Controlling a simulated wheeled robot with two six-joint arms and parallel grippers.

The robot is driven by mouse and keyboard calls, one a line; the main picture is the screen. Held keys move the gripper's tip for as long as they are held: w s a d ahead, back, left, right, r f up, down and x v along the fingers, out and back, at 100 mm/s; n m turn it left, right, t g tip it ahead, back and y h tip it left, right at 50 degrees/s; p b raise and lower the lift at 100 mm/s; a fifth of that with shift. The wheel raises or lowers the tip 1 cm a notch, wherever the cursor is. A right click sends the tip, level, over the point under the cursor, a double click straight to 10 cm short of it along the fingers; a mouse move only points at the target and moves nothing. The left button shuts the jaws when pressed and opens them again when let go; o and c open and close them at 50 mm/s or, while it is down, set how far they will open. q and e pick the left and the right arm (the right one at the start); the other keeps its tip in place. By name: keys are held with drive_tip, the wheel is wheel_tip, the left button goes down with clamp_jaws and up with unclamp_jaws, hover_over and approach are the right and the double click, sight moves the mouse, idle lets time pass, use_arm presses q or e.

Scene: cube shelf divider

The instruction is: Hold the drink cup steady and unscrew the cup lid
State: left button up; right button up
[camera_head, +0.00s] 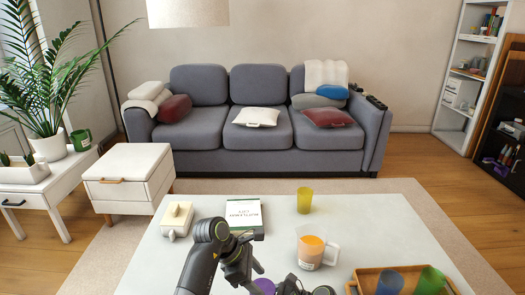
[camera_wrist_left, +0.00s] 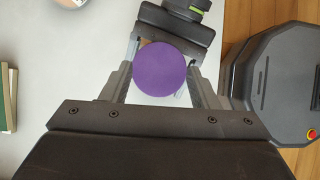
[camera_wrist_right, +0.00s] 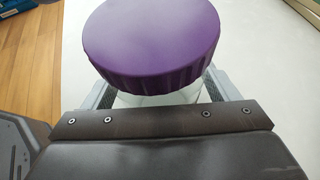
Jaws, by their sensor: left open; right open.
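The drink cup has a round purple lid (camera_head: 264,286), partly cut off at the bottom edge of the head view. In the left wrist view the lid (camera_wrist_left: 160,69) is seen from above, between the fingers of my open left gripper (camera_wrist_left: 163,84). In the right wrist view the lid (camera_wrist_right: 152,40) sits on the clear cup body (camera_wrist_right: 155,99). My open right gripper (camera_wrist_right: 155,88) has its fingers on either side of that body, below the lid. Contact cannot be told. The cup's base is hidden.
On the white table (camera_head: 380,225) stand a mug with orange contents (camera_head: 310,252), a yellow cup (camera_head: 304,201), a white book (camera_head: 243,214) and a cream lidded container (camera_head: 177,218). A wooden tray (camera_head: 366,272) holds blue and green cups at right.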

drive_tip(key=c, duration=0.9)
drive_tip(key=shift+f, duration=0.1)
drive_tip(key=o, duration=0.3)
drive_tip(key=c, duration=0.4)
